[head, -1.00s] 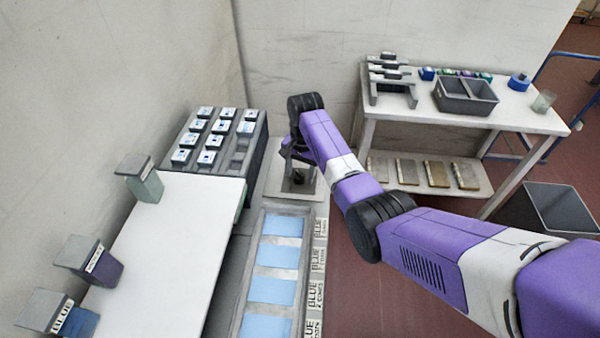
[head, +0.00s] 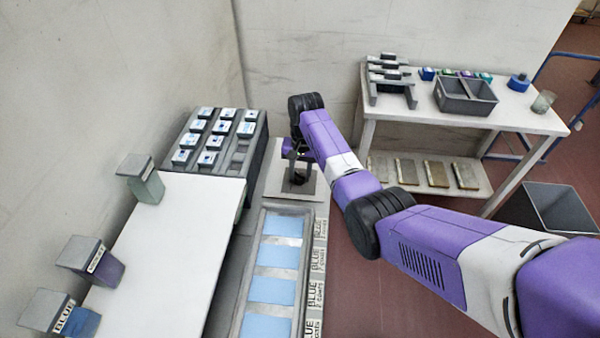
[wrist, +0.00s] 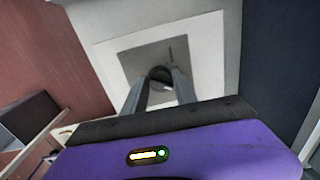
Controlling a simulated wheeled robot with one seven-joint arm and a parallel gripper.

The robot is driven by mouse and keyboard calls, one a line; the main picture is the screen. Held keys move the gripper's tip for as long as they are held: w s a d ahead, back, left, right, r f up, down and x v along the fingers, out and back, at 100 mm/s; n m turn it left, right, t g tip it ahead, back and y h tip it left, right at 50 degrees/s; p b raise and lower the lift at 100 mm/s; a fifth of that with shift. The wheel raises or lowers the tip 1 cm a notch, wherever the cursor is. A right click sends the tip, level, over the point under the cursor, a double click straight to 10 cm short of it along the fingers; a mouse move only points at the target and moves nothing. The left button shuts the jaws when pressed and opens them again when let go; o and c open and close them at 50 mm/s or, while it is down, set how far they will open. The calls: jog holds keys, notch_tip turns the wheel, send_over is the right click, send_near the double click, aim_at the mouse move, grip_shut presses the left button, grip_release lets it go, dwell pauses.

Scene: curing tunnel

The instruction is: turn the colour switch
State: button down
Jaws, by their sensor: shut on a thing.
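The colour switch is a dark knob (wrist: 160,75) on a grey square plate (wrist: 150,52) set in a pale panel. In the wrist view my gripper (wrist: 160,84) has its two fingers on either side of the knob and is shut on it. A short dark mark shows on the plate above the knob. In the head view my gripper (head: 298,172) points down at the switch panel (head: 312,190), beyond the far end of the blue-panelled trough. The fingers and arm partly hide the knob there, so its setting cannot be read.
The trough (head: 238,300) with several blue panels and BLUE labels runs toward me. A rack (head: 172,168) of small boxes stands left of the switch. A white table (head: 165,270) with lidded containers is at left. A bench (head: 430,105) with a grey bin (head: 466,104) stands at back right.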

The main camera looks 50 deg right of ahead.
aim_at(302, 175)
jog(key=n, duration=0.6)
jog(key=shift+d+n, duration=0.1)
jog(key=shift+n, duration=0.2)
dwell(0.5)
jog(key=c, duration=1)
grip_release()
jog(key=shift+s+d+r+b, duration=0.1)
jog(key=shift+r+b, duration=0.15)
jog(key=shift+r, duration=1.7)
jog(key=shift+d+r+b, duration=0.1)
jog(key=shift+r+b, duration=0.1)
jog(key=shift+r, duration=1.75)
